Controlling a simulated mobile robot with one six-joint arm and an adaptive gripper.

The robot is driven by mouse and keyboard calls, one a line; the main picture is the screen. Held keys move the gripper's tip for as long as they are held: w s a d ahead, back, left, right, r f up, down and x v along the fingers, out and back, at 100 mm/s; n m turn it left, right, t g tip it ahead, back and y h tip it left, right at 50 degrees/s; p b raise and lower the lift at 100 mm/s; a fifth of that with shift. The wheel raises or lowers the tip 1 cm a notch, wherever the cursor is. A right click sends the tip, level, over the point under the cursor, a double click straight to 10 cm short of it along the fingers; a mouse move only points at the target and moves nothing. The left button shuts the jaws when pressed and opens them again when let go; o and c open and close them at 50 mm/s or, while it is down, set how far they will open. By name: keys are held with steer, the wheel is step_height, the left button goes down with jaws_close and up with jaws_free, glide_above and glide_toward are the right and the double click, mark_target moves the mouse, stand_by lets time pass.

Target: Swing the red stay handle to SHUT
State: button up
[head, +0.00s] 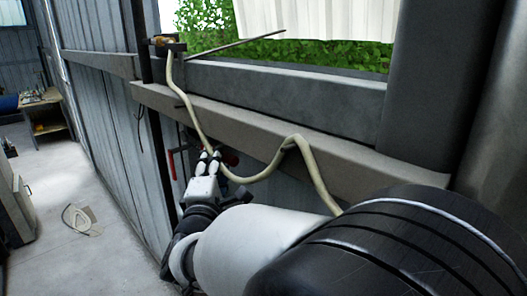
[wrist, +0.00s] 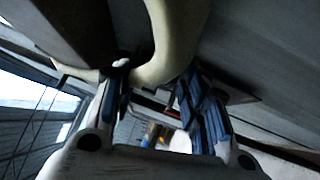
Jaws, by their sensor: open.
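My gripper (head: 210,157) is open below the window sill. A small red part (head: 231,157) shows just behind and right of its fingers in the head view. A thin red piece (head: 171,164) shows left of it, by a dark post. I cannot tell which is the stay handle, and no SHUT marking is readable. In the wrist view my open fingers (wrist: 153,80) stand apart with a cream hose (wrist: 172,45) crossing close in front of them. A small red sliver (wrist: 174,116) shows between the fingers. Most of the handle is hidden.
The cream hose (head: 188,100) hangs over the sill (head: 265,132), passes by my fingers and loops up right. A thin rod (head: 235,45) sticks out at the window. A corrugated wall (head: 110,130) runs left. Floor (head: 75,180) at left is mostly clear, with a coil (head: 76,218).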

steer(key=w, duration=0.5)
steer(key=shift+w+a+r, duration=0.1)
steer(key=shift+a+r, duration=0.05)
steer(key=shift+r, duration=0.1)
jaws_close()
stand_by(0.5)
